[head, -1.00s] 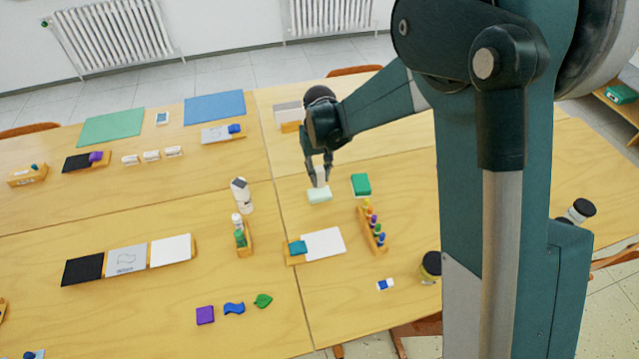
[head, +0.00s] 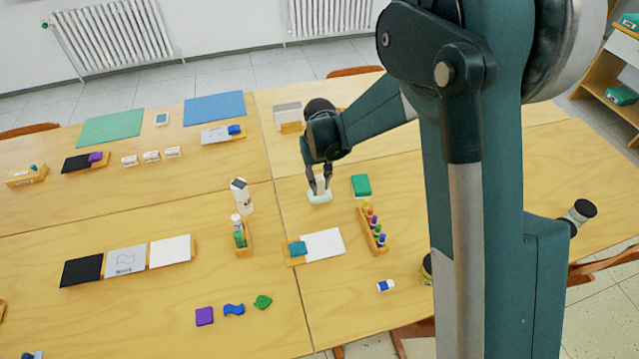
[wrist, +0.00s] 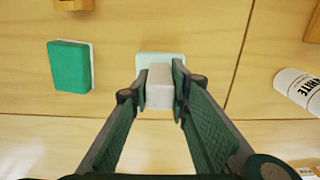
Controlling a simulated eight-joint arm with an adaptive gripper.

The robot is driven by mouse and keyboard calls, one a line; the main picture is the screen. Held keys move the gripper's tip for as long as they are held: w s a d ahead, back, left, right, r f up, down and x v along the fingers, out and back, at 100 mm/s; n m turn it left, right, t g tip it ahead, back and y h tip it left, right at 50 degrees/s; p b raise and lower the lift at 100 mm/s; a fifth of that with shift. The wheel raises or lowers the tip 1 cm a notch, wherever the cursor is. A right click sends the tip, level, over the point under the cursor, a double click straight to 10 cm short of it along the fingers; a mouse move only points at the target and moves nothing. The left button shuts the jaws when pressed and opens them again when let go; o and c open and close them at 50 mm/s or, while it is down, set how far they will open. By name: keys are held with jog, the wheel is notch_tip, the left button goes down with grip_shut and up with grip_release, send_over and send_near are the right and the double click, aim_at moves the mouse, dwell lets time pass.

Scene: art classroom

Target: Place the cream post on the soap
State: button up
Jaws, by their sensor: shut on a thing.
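My gripper (head: 319,188) is shut on the cream post (wrist: 160,88), a pale block between its two fingers. The post also shows between the fingertips in the head view (head: 320,184). The soap (head: 319,198) is a pale mint slab on the table. In the wrist view the soap (wrist: 155,57) shows just beyond the post. The post is right at the soap's top; I cannot tell for sure whether they touch. The fingers hide part of the post, and the post hides part of the soap.
A green and white block (head: 361,185) lies right of the soap. A rack of coloured pegs (head: 369,232) and a white sheet (head: 324,243) lie nearer. Bare table surrounds the soap.

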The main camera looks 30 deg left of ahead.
jog(key=shift+f, duration=0.2)
jog(key=o, duration=0.9)
jog(key=shift+r, duration=0.15)
notch_tip(320, 180, up, 12)
jog(key=shift+r+p, duration=0.1)
jog(key=shift+p, duration=0.6)
dwell(0.4)
